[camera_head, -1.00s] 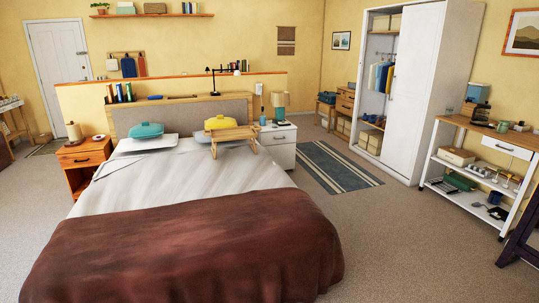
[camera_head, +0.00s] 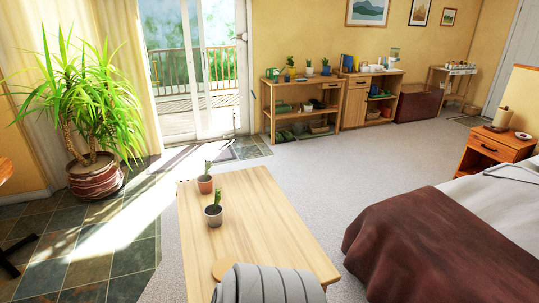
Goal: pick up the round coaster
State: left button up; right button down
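A round, flat, light-wood disc, likely the round coaster (camera_head: 221,268), lies on the near end of the light-wood table (camera_head: 255,225). Its right side is hidden behind a grey ribbed object. Neither of my grippers shows in the head view.
The grey ribbed object (camera_head: 268,286) fills the bottom edge and covers part of the table's near end. The bed with a brown blanket (camera_head: 430,245) stands to the right. A large potted plant (camera_head: 95,178) stands left. Carpet (camera_head: 310,165) beyond the table is clear.

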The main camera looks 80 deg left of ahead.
aim_at(221, 267)
jog(key=u, duration=0.75)
jog(key=i, duration=1.2)
jog(key=u, duration=1.85)
jog(key=i, duration=0.45)
jog(key=u, duration=1.05)
